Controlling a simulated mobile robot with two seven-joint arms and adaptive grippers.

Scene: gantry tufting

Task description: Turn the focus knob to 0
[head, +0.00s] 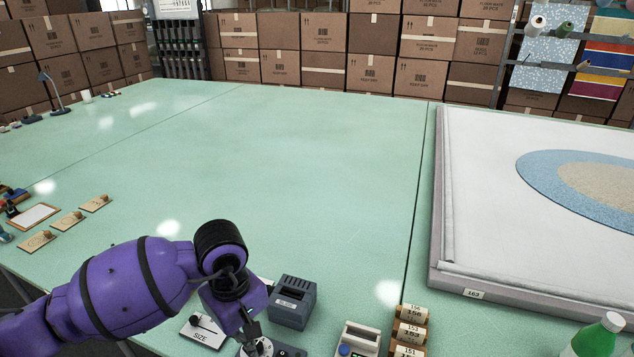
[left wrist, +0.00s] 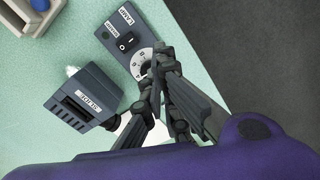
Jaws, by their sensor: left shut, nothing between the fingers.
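A dark control panel (left wrist: 118,35) in the left wrist view carries a black rocker switch (left wrist: 127,40) and a round white numbered dial (left wrist: 138,62). The dial is also at the bottom of the head view (head: 263,348). My left gripper (left wrist: 163,58) is shut and empty, with its fingertips at the dial's edge. The fingers cover part of the dial and any knob at its centre, so its setting cannot be read. Whether the fingertips touch it is unclear. In the head view my left gripper (head: 252,335) comes down over the dial. My right gripper is not in view.
A grey-blue box (head: 293,302) with a slot stands close beside the dial. A white plate marked SIZE (head: 203,330) with a lever is to the left. A pale device (head: 358,340) and labelled rolls (head: 410,325) are to the right. The green table (head: 290,180) is clear behind.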

